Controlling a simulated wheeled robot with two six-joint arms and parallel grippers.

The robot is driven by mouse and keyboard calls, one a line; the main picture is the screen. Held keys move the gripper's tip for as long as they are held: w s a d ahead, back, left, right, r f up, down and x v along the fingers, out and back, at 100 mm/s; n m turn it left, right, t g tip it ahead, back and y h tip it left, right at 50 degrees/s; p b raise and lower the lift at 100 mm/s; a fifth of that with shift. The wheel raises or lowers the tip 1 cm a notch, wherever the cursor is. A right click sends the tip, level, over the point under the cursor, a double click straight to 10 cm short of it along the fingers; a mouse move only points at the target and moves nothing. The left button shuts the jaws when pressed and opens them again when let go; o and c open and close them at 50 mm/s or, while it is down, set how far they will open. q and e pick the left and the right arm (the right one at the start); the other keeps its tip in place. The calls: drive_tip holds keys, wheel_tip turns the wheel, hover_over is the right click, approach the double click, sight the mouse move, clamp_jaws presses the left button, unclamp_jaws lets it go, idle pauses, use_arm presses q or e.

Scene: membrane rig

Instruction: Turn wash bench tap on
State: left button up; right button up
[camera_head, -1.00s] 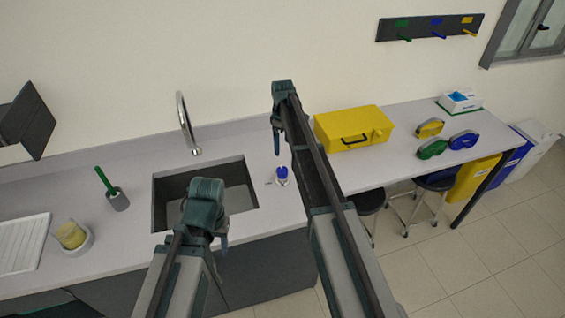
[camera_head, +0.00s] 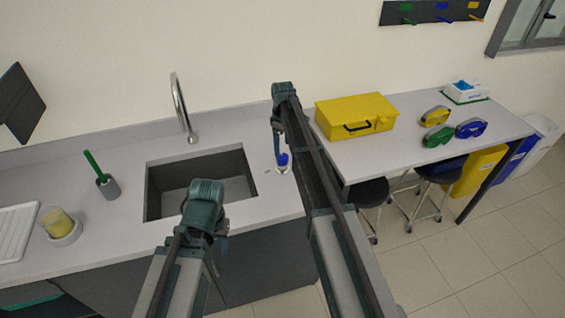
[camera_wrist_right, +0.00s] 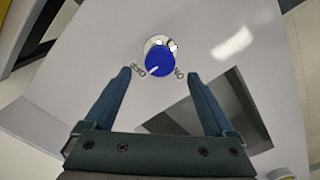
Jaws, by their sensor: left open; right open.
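The wash bench tap knob (camera_head: 283,160) is blue on a pale round base, on the bench top right of the sink. In the right wrist view the blue knob (camera_wrist_right: 159,62) has a white pointer mark and small marks on both sides. My right gripper (camera_wrist_right: 160,72) is open, its fingers apart on either side of the knob in that view; I cannot tell its height above it. In the head view my right gripper (camera_head: 277,146) partly overlaps the knob. The curved metal spout (camera_head: 181,108) stands behind the sink. My left gripper (camera_head: 219,238) is open and empty, in front of the sink.
The sink (camera_head: 160,205) is a dark recess in the bench. A green-handled brush (camera_head: 95,165) in a grey holder and a yellow sponge (camera_head: 58,222) in a dish stand left. A yellow case (camera_head: 350,110) stands on the table at the right, with stools below.

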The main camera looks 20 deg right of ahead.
sight(283, 156)
wheel_tip(283, 156, down, 6)
drive_tip(key=b, duration=0.4)
drive_tip(key=shift+r, duration=0.15)
drive_tip(key=shift+r, duration=0.1)
drive_tip(key=c, duration=1.4)
drive_tip(key=n, duration=0.4)
drive_tip(key=shift+n, duration=2.4)
